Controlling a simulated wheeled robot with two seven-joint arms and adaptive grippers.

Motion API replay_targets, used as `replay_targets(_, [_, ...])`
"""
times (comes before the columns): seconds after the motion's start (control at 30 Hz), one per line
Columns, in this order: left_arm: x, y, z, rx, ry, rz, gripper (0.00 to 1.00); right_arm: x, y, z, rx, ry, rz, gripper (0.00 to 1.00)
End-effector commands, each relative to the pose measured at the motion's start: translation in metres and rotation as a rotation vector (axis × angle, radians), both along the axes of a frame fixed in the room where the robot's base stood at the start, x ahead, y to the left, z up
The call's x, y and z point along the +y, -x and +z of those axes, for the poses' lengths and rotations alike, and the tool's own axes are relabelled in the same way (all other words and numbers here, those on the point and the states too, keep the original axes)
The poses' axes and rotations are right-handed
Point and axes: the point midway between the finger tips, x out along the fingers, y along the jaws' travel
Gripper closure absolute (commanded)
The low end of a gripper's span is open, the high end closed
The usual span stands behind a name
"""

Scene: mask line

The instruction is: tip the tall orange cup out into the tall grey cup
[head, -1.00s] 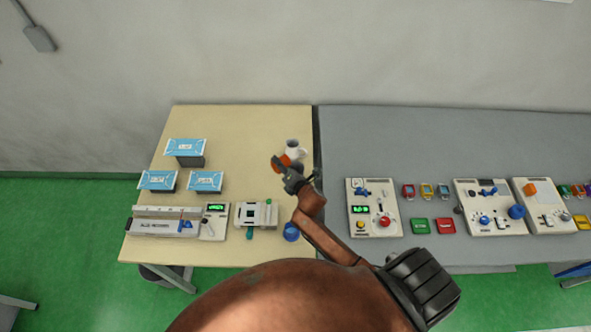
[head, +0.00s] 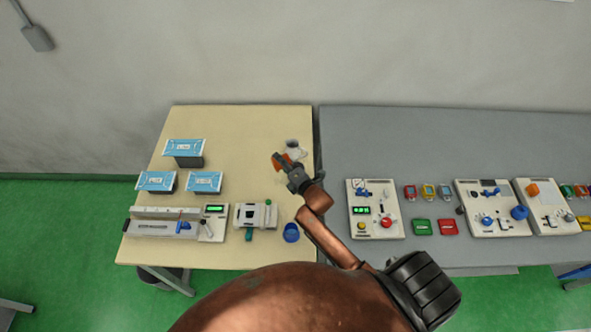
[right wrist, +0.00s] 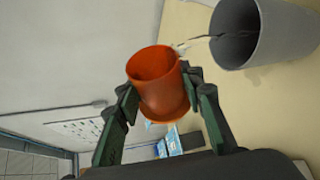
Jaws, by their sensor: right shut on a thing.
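The orange cup (head: 278,164) is held by my right gripper (head: 283,161) above the pale table, just left of and in front of the grey cup (head: 293,146). In the right wrist view the orange cup (right wrist: 165,92) sits between both fingers of the gripper (right wrist: 162,98), its open mouth showing and no contents visible inside. The grey cup (right wrist: 265,45) is close beside it with its mouth visible. A small pale shape and a thin dark line lie between the two rims; I cannot tell what they are. My left gripper is not in view.
A blue cup (head: 291,233) stands near the table's front edge, close to my right arm. Blue-topped boxes (head: 184,147), a sealer-like device (head: 165,227) and a small machine (head: 255,215) stand to the left. The grey table (head: 440,145) on the right holds several panels.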

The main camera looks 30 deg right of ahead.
Motion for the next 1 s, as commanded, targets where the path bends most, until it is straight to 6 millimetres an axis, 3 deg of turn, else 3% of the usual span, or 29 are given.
replay_targets(0.67, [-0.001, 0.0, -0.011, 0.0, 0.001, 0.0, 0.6, -0.005, 0.001, -0.002, -0.023, -0.075, 0.001, 0.9])
replay_targets(1.0, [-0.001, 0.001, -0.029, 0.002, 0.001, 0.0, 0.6, -0.013, 0.004, -0.01, -0.055, -0.185, 0.001, 0.9])
